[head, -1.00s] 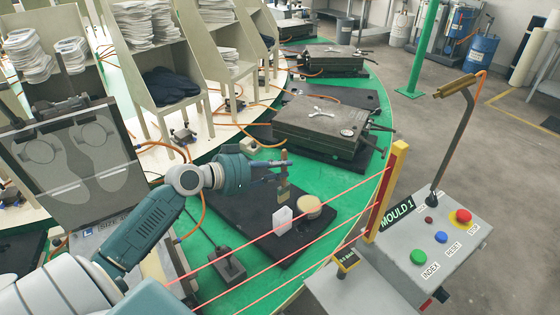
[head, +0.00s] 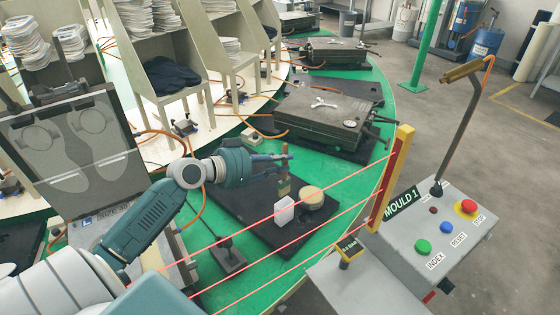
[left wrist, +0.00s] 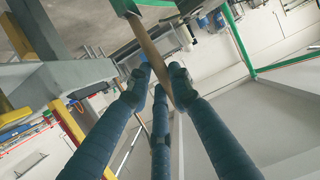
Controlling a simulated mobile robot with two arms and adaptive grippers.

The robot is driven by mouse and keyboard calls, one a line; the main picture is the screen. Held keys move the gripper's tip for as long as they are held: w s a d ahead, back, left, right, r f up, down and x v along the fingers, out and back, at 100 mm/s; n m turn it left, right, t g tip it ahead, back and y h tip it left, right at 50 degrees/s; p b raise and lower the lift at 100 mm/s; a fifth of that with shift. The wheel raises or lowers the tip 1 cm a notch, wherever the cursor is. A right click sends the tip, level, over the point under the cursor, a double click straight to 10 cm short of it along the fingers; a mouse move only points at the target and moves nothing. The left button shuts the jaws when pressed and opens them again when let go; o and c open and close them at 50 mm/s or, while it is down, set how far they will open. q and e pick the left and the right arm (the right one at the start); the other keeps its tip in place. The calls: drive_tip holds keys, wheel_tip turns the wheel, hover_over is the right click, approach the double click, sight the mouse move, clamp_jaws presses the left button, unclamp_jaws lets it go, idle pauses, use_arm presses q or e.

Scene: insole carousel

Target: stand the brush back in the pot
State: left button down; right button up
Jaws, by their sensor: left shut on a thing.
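The brush (head: 284,187) has a brown wooden handle and hangs roughly upright from my left gripper (head: 284,162). The gripper is shut on its handle, which shows between the fingers in the left wrist view (left wrist: 150,48). A round pot (head: 312,203) with a pale yellow top stands on the dark plate (head: 250,205), just right of and nearer than the brush in the head view. The brush is apart from the pot in the picture; its height above the plate is hard to tell. My right gripper is not in view.
A small dark block with a post (head: 230,256) is on the green table (head: 265,265). Red beams cross in front, ending at a yellow post (head: 392,178). A closed mould (head: 320,118) lies beyond.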

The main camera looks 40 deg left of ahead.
use_arm(q)
drive_tip(key=shift+f+b, duration=1.35)
drive_tip(key=shift+f, duration=0.35)
drive_tip(key=shift+f+b, duration=3.75)
drive_tip(key=shift+f, duration=0.25)
drive_tip(key=c, duration=1.5)
unclamp_jaws()
drive_tip(key=shift+s, duration=0.1)
approach(280, 190)
drive_tip(key=shift+v, duration=1.05)
